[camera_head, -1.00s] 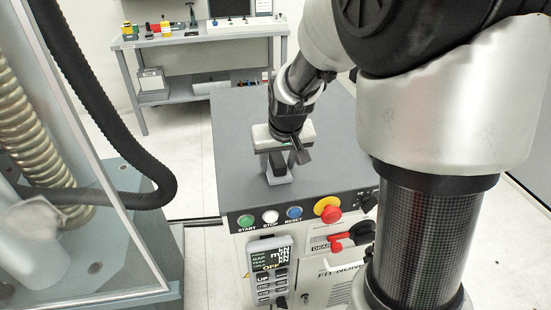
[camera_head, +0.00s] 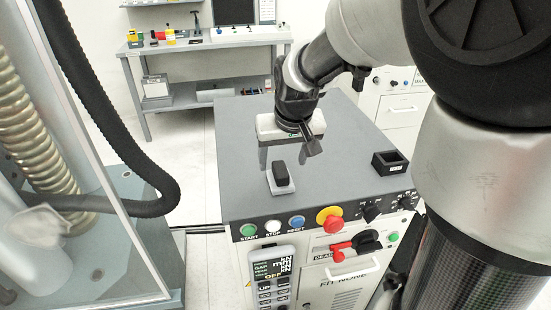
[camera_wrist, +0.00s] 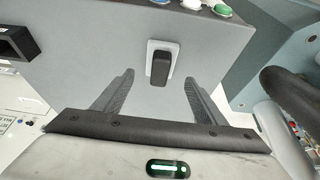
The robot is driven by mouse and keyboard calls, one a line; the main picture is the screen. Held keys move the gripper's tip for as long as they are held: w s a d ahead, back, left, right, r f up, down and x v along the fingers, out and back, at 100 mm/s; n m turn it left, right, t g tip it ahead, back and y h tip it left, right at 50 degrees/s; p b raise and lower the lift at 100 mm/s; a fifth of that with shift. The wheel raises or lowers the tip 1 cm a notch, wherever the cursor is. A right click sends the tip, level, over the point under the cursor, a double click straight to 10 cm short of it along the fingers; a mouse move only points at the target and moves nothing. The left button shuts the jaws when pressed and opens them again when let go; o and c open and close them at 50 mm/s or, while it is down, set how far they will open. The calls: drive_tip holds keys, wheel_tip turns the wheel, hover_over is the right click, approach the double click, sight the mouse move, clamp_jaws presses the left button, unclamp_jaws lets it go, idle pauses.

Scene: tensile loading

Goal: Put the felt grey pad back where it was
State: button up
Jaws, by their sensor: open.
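A dark grey block with rounded ends, which looks like the felt pad (camera_head: 281,174), stands on a small light plate (camera_head: 271,188) on top of the grey cabinet. In the wrist view the pad (camera_wrist: 160,68) lies over the pale plate (camera_wrist: 152,45), whose rim shows around its upper end. My gripper (camera_wrist: 159,82) is open and empty. Its two fingers are on either side of the pad in that view, apart from it. In the head view my gripper (camera_head: 287,150) hangs above and behind the pad. The fingertips are hard to make out there.
A black open box (camera_head: 390,163) sits at the cabinet top's right. Buttons and a red emergency knob (camera_head: 329,219) line its front edge. A workbench (camera_head: 200,42) stands behind. A clear-panelled machine with a black hose (camera_head: 110,120) is at left. Much of the cabinet top is clear.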

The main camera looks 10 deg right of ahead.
drive_tip(key=s+r, duration=0.3)
drive_tip(key=s, duration=0.7)
drive_tip(key=s+r+t, duration=0.1)
drive_tip(key=s+r, duration=0.3)
drive_tip(key=s, duration=0.6)
drive_tip(key=shift+s+r, duration=0.15)
drive_tip(key=shift+r, duration=0.15)
wheel_tip(320, 180, up, 4)
drive_tip(key=p, duration=0.4)
